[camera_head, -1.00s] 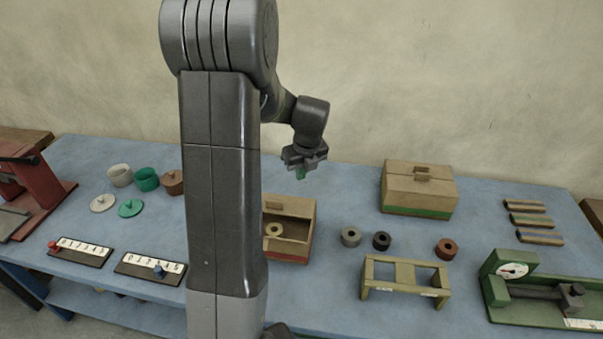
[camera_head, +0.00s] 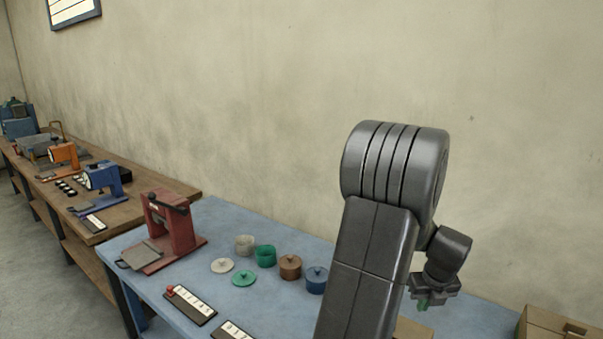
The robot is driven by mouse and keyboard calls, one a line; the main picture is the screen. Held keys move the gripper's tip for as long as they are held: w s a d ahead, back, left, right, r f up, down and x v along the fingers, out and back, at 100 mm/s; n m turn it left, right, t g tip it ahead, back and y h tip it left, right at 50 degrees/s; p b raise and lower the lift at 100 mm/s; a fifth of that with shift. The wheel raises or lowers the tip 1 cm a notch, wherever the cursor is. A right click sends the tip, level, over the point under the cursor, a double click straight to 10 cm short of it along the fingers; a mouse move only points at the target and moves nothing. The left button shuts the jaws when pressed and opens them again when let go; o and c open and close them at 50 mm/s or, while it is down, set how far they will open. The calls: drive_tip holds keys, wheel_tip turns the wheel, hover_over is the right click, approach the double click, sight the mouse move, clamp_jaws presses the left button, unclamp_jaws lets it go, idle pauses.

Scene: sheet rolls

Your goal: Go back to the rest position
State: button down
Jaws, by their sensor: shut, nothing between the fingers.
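My gripper (camera_head: 424,303) hangs at the end of my bent arm at the right of the view, above the blue table (camera_head: 222,294). It points down and looks shut, with a small green part showing at its tip. I see nothing held in it. My arm's large dark links stand in front of the table and hide its middle.
Lidded pots, such as a green pot (camera_head: 265,256) and a brown pot (camera_head: 290,267), stand on the table near a red press (camera_head: 171,230). A cardboard-coloured box (camera_head: 553,327) is at the lower right. A wooden bench (camera_head: 148,194) with machines is at the left.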

drive_tip(key=shift+s+b+x, duration=0.2)
drive_tip(key=shift+b+x, duration=0.45)
drive_tip(key=shift+x, duration=0.25)
drive_tip(key=shift+s+b+x, duration=0.25)
drive_tip(key=shift+b+x, duration=0.4)
drive_tip(key=shift+x, duration=0.25)
drive_tip(key=shift+s+b+x, duration=0.2)
drive_tip(key=shift+b+x, duration=0.45)
drive_tip(key=shift+x, duration=0.2)
drive_tip(key=shift+f, duration=0.1)
drive_tip(key=w+r+p+v, duration=0.1)
drive_tip(key=w+p+v, duration=0.1)
drive_tip(key=p+v, duration=0.65)
drive_tip(key=b+x, duration=0.3)
drive_tip(key=s+b+x, duration=0.1)
drive_tip(key=b+x, duration=0.2)
drive_tip(key=s+b+x, duration=0.1)
drive_tip(key=b+x, duration=0.1)
drive_tip(key=x, duration=0.1)
drive_tip(key=shift+f+b, duration=0.4)
drive_tip(key=shift+f, duration=0.1)
drive_tip(key=w+d+p, duration=0.1)
drive_tip(key=w+d, duration=0.6)
drive_tip(key=w, duration=0.3)
drive_tip(key=shift+d+f+p, duration=0.3)
drive_tip(key=shift+f, duration=0.05)
